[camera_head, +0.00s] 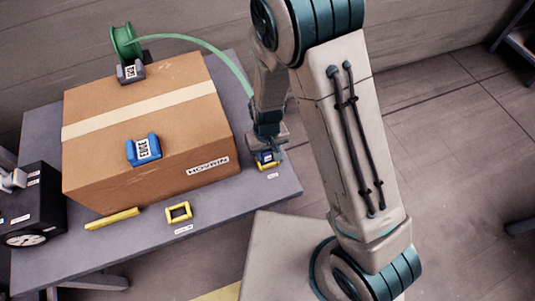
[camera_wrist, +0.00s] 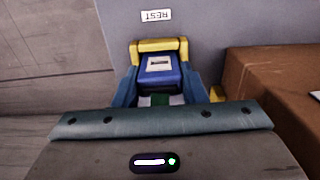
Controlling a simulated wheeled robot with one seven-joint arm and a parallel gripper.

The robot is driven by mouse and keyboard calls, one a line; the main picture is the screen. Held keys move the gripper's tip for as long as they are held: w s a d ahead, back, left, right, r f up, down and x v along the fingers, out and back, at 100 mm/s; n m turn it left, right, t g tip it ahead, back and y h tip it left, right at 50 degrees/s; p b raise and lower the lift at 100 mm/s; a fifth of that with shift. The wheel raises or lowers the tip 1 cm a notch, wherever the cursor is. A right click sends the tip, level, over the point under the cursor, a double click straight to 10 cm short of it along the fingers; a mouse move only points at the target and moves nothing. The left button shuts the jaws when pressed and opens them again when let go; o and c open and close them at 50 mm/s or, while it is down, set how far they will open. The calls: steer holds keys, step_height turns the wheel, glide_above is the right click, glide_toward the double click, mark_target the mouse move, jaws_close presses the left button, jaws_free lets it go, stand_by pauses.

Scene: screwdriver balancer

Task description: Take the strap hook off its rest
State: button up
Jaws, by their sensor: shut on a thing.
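The blue strap hook (camera_wrist: 160,70) with a white label sits between the fingers of my gripper (camera_wrist: 160,82), which is shut on it. The yellow rest (camera_wrist: 158,45) frames the hook's far side and corners; I cannot tell whether the hook still touches it. The green strap (camera_wrist: 160,100) shows just behind the hook. In the head view, my gripper (camera_head: 268,148) points down over the rest at the table's right end, and the hook is partly hidden. There the strap (camera_head: 205,47) arches from the green reel (camera_head: 122,40) behind the box to my gripper.
A taped cardboard box (camera_head: 150,115) fills much of the grey table (camera_head: 270,190). Blue (camera_head: 144,149) and grey (camera_head: 130,72) labelled brackets sit at its edges. An empty yellow frame (camera_head: 178,212) and a yellow bar (camera_head: 112,218) lie in front. A black device (camera_head: 30,205) stands left.

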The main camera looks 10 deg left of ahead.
steer(key=shift+r, duration=0.15)
steer(key=shift+r, duration=0.6)
step_height(320, 180, up, 3)
steer(key=shift+f+p, duration=0.2)
steer(key=shift+p, duration=0.1)
steer(key=s+d+r+b, duration=0.4)
steer(key=s+d+r, duration=0.3)
steer(key=s, duration=0.1)
steer(key=shift+s+d+b, duration=0.3)
steer(key=shift+s+d, duration=0.05)
steer(key=shift+d, duration=0.05)
